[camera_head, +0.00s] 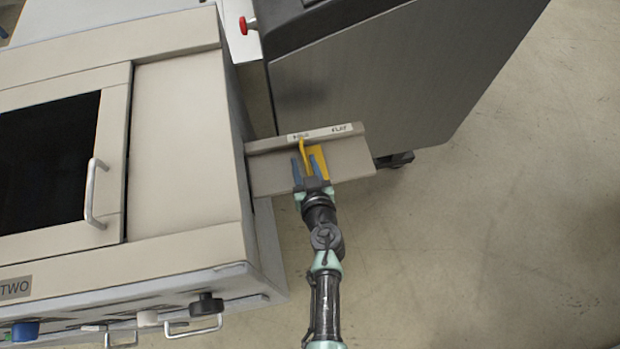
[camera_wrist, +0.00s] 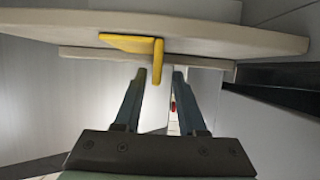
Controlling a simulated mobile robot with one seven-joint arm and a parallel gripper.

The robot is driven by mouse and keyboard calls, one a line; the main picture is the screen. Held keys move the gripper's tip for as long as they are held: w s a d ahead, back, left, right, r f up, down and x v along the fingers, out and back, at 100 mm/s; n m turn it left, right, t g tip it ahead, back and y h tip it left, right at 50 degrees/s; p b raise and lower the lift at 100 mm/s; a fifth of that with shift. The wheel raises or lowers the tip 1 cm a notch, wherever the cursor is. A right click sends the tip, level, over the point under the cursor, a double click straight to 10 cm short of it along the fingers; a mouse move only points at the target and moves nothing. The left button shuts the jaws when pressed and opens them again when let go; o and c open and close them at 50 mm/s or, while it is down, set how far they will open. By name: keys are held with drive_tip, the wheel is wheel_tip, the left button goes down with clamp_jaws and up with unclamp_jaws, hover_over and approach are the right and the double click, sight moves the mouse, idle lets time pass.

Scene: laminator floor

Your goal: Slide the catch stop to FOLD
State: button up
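The yellow catch stop (camera_head: 319,161) sits on the beige catch tray (camera_head: 350,160) that juts from the machine's right side. Its upright strip (camera_head: 303,150) is near the FOLD label (camera_head: 300,135), left of the FLAT label (camera_head: 341,129). My gripper (camera_head: 307,160) is over the tray with its fingers apart, and one finger partly covers the stop. In the wrist view, the stop's yellow tab (camera_wrist: 158,62) shows between the tips of my open gripper (camera_wrist: 160,76), with gaps on both sides. I cannot tell how deep it sits between the fingers.
The beige machine (camera_head: 185,140) marked TWO stands left, with a door handle (camera_head: 95,192) and front knobs (camera_head: 207,304). A dark grey cabinet (camera_head: 390,80) with a red knob (camera_head: 247,25) nearby stands behind the tray. The floor at right is clear.

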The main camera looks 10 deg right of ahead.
drive_tip(key=p+v, duration=0.3)
drive_tip(key=v, duration=0.9)
